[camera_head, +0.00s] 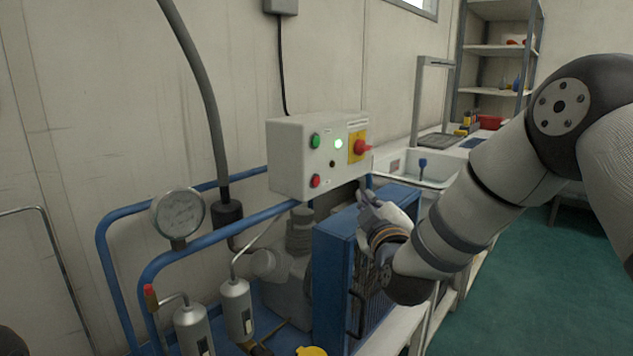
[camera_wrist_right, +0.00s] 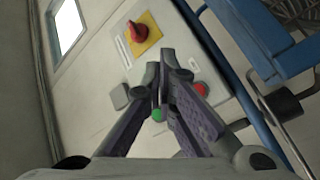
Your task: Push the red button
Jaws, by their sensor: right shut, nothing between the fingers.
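The red button (camera_head: 315,181) is small and round, low on the front of a pale control box (camera_head: 288,165). It also shows in the right wrist view (camera_wrist_right: 200,89), just right of the fingers. My right gripper (camera_head: 366,194) is shut and empty, to the right of and slightly below the red button in the head view, seemingly apart from the box. In the wrist view its fingertips (camera_wrist_right: 163,68) overlap the box face. My left gripper is not in view.
A red rotary switch (camera_head: 361,147) on a yellow plate is at the box's right side. A blue-framed compressor (camera_head: 335,250) with a pipe rail, a pressure gauge (camera_head: 179,214) and grey cylinders (camera_head: 237,308) stands below. A white sink (camera_head: 435,170) and shelves (camera_head: 498,50) are behind right.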

